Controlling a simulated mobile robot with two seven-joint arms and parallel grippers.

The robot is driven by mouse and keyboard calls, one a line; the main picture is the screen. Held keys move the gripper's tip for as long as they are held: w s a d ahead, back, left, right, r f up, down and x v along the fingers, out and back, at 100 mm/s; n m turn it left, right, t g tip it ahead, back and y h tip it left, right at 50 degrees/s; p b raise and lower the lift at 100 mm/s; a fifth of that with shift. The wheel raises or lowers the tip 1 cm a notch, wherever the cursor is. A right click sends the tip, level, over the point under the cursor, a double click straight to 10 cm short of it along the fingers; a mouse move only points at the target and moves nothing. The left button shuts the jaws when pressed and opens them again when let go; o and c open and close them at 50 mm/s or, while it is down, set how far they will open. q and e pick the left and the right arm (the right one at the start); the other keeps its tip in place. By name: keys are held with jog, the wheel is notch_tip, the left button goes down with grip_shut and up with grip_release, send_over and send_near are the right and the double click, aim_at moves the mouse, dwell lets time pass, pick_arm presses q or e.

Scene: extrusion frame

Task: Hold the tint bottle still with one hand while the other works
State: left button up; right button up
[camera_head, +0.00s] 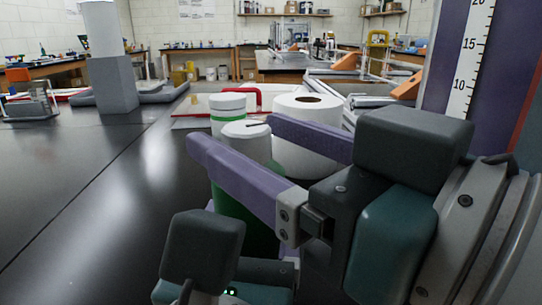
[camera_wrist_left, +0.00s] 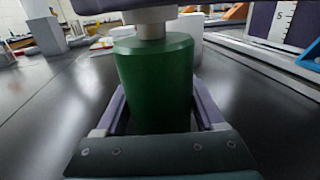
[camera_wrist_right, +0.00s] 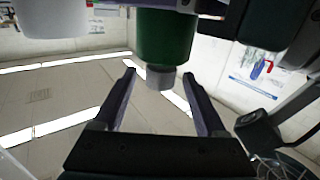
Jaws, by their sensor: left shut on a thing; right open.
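The tint bottle, green with a white cap, stands on the dark bench; its cap (camera_head: 246,140) shows in the head view and its green body (camera_wrist_left: 155,80) in the left wrist view. My left gripper (camera_wrist_left: 160,97) is shut on the body, a purple finger on each side. My right gripper (camera_head: 235,134) is open at cap height, its purple fingers on either side of the cap. In the right wrist view the cap (camera_wrist_right: 160,77) lies between the spread fingertips, with gaps showing. My right gripper hides part of the bottle in the head view.
A white-lidded container with a green band (camera_head: 228,108) stands just behind the bottle. A large white roll (camera_head: 307,106) is close behind my right gripper. A purple panel with a scale (camera_head: 462,60) rises at right.

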jog(key=v, duration=0.7)
jog(key=shift+s+d, duration=0.15)
jog(key=shift+s, duration=0.1)
jog(key=w+a+n+g+y, duration=0.5)
jog(key=w+a+g, duration=0.1)
jog(key=w+a, duration=0.2)
jog(key=shift+w, duration=0.3)
dwell(0.6)
jog(key=shift+f, duration=0.1)
grip_shut()
dwell(0.4)
